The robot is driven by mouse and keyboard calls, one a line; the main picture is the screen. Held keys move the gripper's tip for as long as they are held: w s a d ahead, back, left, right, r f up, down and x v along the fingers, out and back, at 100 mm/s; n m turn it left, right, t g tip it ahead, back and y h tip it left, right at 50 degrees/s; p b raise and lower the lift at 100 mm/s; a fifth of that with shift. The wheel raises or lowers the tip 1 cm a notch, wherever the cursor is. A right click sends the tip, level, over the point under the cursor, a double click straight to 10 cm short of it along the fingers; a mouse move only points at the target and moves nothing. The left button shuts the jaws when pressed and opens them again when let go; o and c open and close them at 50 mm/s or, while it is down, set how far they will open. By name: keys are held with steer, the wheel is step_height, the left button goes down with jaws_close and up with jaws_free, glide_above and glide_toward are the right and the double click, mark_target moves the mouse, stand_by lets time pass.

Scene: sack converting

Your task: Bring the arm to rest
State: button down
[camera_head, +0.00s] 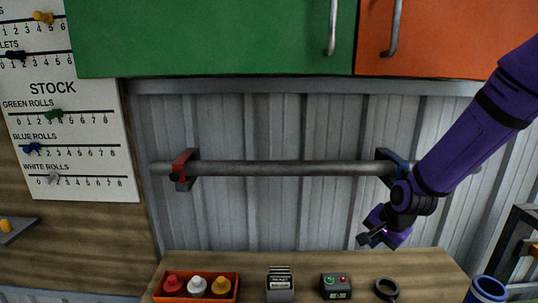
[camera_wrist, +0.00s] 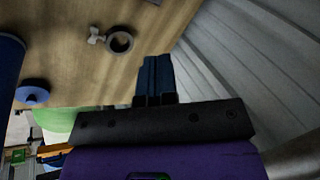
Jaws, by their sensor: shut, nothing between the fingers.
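My purple arm reaches in from the right in the head view. My gripper (camera_head: 368,240) hangs in front of the corrugated wall, below the right end of the grey rail and above the wooden bench (camera_head: 300,262). In the wrist view my gripper's dark blue fingers (camera_wrist: 157,78) are together, with nothing between them. The gripper touches nothing that I can see.
A grey rail (camera_head: 290,168) crosses the wall between a red bracket (camera_head: 182,168) and a blue one. On the bench are an orange tray (camera_head: 195,299) of bottles, a card box (camera_head: 280,290), a button box (camera_head: 335,287) and a dark ring (camera_head: 387,289). Cabinets (camera_head: 210,38) hang above.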

steer(key=s+d+r+n+h, duration=0.1)
steer(key=s+r+n, duration=0.2)
steer(key=s+r, duration=0.35)
steer(key=s+d+r+n+h, duration=0.15)
steer(key=s+r, duration=0.25)
steer(key=r, duration=0.6)
steer(key=s+r+n, duration=0.2)
steer(key=s+r, duration=0.2)
steer(key=s, duration=0.3)
steer(key=s+r+n, duration=0.3)
steer(key=s+r, duration=0.1)
steer(key=s, duration=0.4)
steer(key=shift+s+d+t, duration=0.3)
steer(key=shift+d+t, duration=0.05)
steer(key=shift+t, duration=0.05)
steer(key=shift+y, duration=0.25)
